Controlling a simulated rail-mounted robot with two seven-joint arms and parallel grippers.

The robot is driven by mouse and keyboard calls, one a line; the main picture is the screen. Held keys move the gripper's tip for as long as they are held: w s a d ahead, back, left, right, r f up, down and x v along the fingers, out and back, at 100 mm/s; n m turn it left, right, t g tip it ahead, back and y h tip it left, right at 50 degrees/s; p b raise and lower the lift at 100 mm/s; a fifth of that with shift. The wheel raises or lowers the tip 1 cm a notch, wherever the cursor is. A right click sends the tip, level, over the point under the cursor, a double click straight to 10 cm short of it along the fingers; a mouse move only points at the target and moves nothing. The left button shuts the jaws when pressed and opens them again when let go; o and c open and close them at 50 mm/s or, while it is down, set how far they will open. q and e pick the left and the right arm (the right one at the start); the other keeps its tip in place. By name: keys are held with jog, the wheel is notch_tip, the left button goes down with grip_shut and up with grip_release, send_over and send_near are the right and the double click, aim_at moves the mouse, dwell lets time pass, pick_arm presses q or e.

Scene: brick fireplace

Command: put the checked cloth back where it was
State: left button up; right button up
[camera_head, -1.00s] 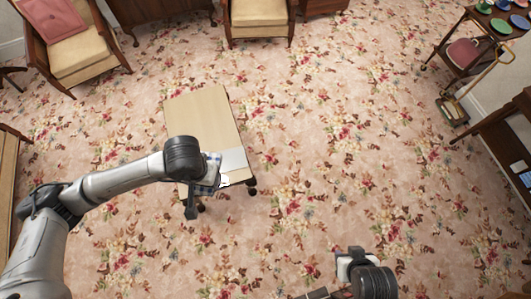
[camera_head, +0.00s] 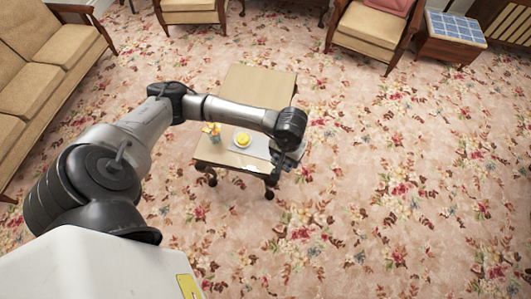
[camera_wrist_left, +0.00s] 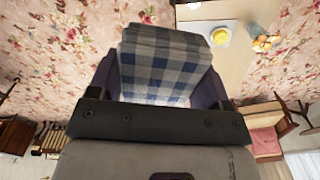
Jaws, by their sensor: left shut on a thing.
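The checked cloth (camera_wrist_left: 165,62), blue, grey and white, fills the space between the fingers of my left gripper (camera_wrist_left: 160,85) in the left wrist view. The gripper is shut on it. In the head view my left gripper (camera_head: 288,155) is over the near right corner of the low wooden table (camera_head: 258,90). The cloth cannot be made out clearly there, behind the dark wrist and fingers. My right gripper is in neither current view.
On the table are a yellow item (camera_head: 242,140) on a pale plate, an orange flower-like item (camera_head: 212,130) and a pale mat (camera_head: 258,146). A sofa (camera_head: 45,65) stands left, armchairs (camera_head: 372,28) and a blue-tiled side table (camera_head: 450,35) behind. Floor at right is clear.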

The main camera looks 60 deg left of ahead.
pick_arm(q)
jog(key=w+a+f+n+b, duration=0.15)
jog(key=a+f+b, duration=0.25)
jog(key=f+b, duration=0.6)
jog(key=w+a+f+n+b, duration=0.1)
jog(key=a+f+n+b, duration=0.3)
jog(key=f+b, duration=0.6)
jog(key=n+b, duration=0.3)
jog(key=b, duration=1.6)
send_over(266, 150)
jog(key=f, duration=2.4)
jog(key=shift+s+d, duration=0.25)
jog(key=shift+d, duration=0.15)
jog(key=shift+w+a+f, duration=0.1)
jog(key=shift+w+a, duration=0.15)
jog(key=shift+a, duration=0.1)
jog(key=shift+m, duration=0.25)
jog(key=shift+f+b, duration=1.55)
jog(key=shift+f, duration=0.55)
jog(key=shift+r, duration=0.1)
